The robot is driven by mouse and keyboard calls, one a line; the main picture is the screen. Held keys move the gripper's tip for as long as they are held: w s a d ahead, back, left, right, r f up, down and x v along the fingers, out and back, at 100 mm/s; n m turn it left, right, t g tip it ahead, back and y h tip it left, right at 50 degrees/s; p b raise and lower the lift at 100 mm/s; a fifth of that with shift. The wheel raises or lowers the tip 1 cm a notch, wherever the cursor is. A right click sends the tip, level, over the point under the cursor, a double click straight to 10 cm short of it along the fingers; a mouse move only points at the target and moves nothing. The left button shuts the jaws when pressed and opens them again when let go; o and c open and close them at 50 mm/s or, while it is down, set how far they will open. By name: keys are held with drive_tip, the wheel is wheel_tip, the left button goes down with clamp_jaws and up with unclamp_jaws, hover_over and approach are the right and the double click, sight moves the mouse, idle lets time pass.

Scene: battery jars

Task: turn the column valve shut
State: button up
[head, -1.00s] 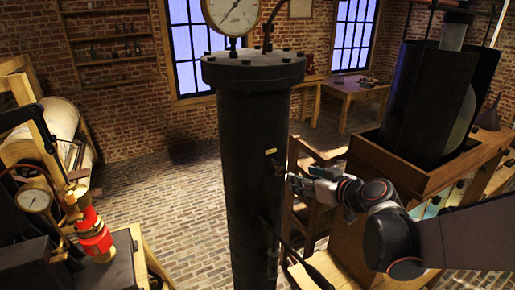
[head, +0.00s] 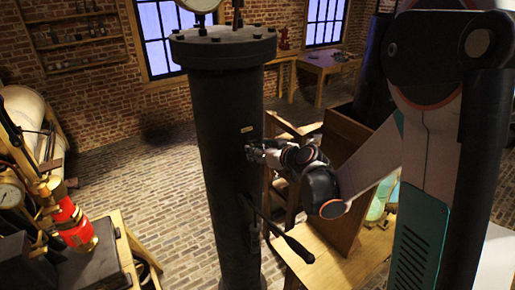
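The tall black column (head: 228,170) stands upright in the middle of the head view, with a flanged, bolted top. A small valve fitting (head: 249,153) is on its right side, just under a small yellow label (head: 246,129). My gripper (head: 260,154) is right at this fitting, reaching in from the right. The fingers overlap the fitting and are small and dark, so I cannot tell whether they are open or closed on it. The gripper hides part of the valve.
A long black lever (head: 290,243) sticks out from the column below my gripper. A wooden frame (head: 345,165) stands close behind my arm. At left are a red and brass fitting (head: 72,224) and a gauge (head: 10,193). Brick floor (head: 150,215) is open between.

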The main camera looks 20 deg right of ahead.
drive_tip(key=shift+x, duration=0.9)
drive_tip(key=c, duration=1.1)
